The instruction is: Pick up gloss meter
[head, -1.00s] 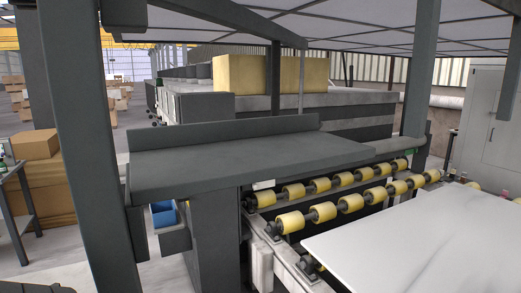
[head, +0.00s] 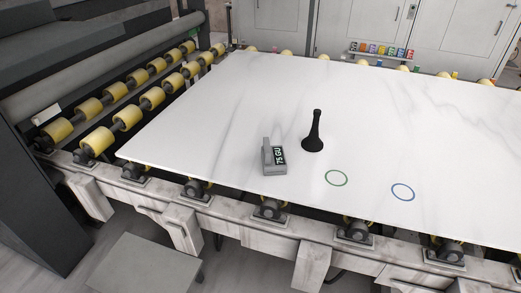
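The gloss meter (head: 274,157) is a small grey box with a handle and a dark display reading "75 GU". It sits on the white stone slab (head: 215,115), near the slab's front edge. Neither of my grippers shows in the head view, so I cannot see whether they are open or shut.
A black, flared, upright tool (head: 313,135) stands right of the meter. A green ring (head: 336,178) and a blue ring (head: 403,192) mark the slab. Yellow rollers (head: 127,118) line the left side. Small coloured items sit on a shelf (head: 380,54) behind.

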